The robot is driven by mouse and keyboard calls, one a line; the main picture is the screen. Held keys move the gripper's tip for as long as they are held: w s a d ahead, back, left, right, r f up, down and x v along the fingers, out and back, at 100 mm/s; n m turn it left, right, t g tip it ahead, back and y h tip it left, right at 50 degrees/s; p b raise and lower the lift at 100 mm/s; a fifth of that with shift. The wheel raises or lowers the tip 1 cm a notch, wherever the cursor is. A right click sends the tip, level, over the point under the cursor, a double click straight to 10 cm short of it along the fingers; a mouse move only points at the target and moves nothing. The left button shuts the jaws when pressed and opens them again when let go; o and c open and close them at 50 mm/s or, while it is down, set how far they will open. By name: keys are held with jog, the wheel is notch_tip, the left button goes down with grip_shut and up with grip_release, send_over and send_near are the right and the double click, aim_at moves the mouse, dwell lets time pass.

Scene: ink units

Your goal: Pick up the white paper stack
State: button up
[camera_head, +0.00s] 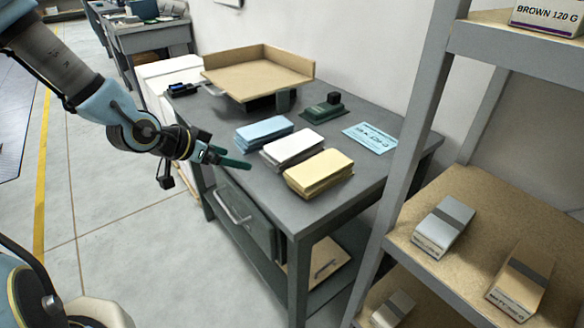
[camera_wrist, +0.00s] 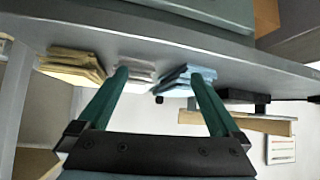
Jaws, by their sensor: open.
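The white paper stack (camera_head: 292,148) lies on the grey table between the blue stack (camera_head: 264,131) and the yellow stack (camera_head: 319,172). My gripper (camera_head: 236,160) is open and empty, with green fingers at the table's near edge, a little left of the white stack and apart from it. In the wrist view the picture is upside down; the white stack (camera_wrist: 140,70) shows between and beyond the two fingers of my gripper (camera_wrist: 160,72). The left finger partly covers it there. The yellow stack (camera_wrist: 72,66) is at left and the blue stack (camera_wrist: 183,80) near the right finger.
The grey table (camera_head: 380,170) also bears a wooden tray (camera_head: 262,72), a dark green device (camera_head: 322,108) and a light blue card (camera_head: 370,138). A shelf rack (camera_head: 460,190) with paper packs stands at right. Open floor (camera_head: 130,250) lies left of the table.

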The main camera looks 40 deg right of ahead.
aim_at(290, 144)
jog(key=s+d+h, duration=0.1)
jog(key=d, duration=0.1)
jog(key=s+d+r+m+g+h+b, duration=0.1)
jog(key=d, duration=0.1)
jog(key=s+d+h, duration=0.1)
jog(key=d, duration=0.1)
jog(key=shift+s+d+r+m+h, duration=0.15)
jog(key=shift+d+r+m+h, duration=0.15)
jog(key=shift+m, duration=0.1)
jog(key=x, duration=0.4)
jog(key=shift+s+d+r, duration=0.2)
jog(key=shift+d, duration=0.2)
jog(key=shift+p+x, duration=0.85)
jog(key=shift+x, duration=2.2)
jog(key=shift+r, duration=0.1)
grip_shut()
